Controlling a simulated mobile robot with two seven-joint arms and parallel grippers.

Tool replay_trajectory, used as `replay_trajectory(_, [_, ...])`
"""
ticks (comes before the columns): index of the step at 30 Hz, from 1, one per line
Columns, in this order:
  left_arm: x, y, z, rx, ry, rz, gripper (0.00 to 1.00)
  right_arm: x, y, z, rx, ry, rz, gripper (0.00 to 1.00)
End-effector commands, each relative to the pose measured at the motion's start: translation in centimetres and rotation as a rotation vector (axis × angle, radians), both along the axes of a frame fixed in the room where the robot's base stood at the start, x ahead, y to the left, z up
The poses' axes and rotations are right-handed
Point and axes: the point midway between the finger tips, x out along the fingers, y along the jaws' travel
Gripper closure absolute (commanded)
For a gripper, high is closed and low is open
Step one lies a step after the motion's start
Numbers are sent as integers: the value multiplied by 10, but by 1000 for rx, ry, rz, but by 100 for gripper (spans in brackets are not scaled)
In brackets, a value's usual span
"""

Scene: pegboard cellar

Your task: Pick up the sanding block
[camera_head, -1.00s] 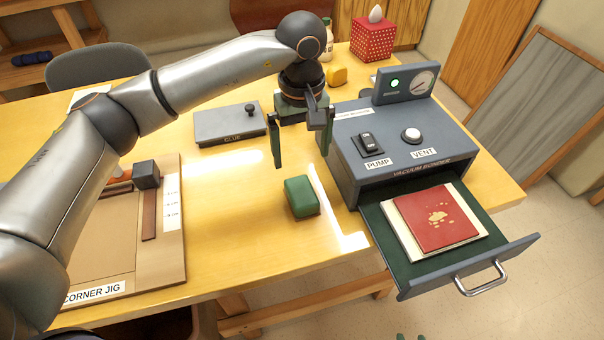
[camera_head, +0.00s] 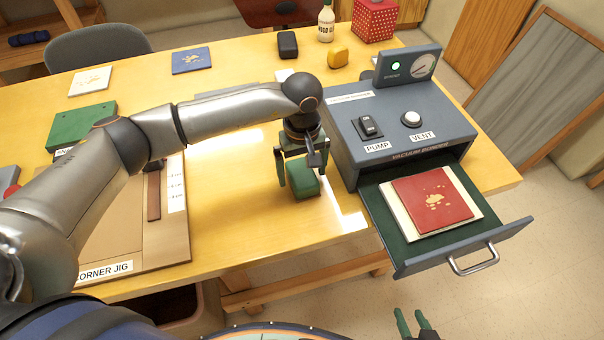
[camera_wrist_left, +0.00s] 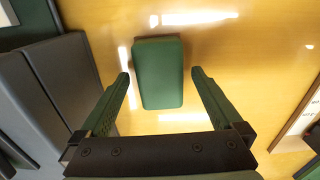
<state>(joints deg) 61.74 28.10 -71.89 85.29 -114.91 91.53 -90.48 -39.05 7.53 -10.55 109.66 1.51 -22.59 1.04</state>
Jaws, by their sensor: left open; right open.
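The sanding block is likely the small green block (camera_head: 304,181) with rounded edges, lying on the yellow table beside the vacuum bonder. It also shows in the left wrist view (camera_wrist_left: 159,73), centred between the fingers. My left gripper (camera_head: 302,190) is open above the block, with a finger on either side of it in the picture; I see gaps between block and fingers in the wrist view (camera_wrist_left: 160,80). Part of the block is hidden behind the gripper in the head view. My right gripper (camera_head: 413,322) is open and empty at the bottom edge, over the floor.
The vacuum bonder (camera_head: 395,137) stands just right of the block, its drawer (camera_head: 400,262) open with a red panel (camera_head: 432,200) inside. The corner jig (camera_head: 135,240) lies left, partly under my left arm. The table between jig and block is clear.

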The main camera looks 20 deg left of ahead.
Motion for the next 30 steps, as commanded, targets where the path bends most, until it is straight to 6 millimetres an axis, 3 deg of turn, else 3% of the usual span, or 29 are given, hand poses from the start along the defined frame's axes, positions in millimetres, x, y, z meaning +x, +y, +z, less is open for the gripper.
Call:
replay_trajectory(10, [0, 0, -8, 1, 1, 0, 2, 1, 0, 1, 0, -2, 0, 55])
replay_trajectory(30, [0, 0, -7, 1, -1, 1, 78, 1, 0, 1, 1, -3, 0, 55])
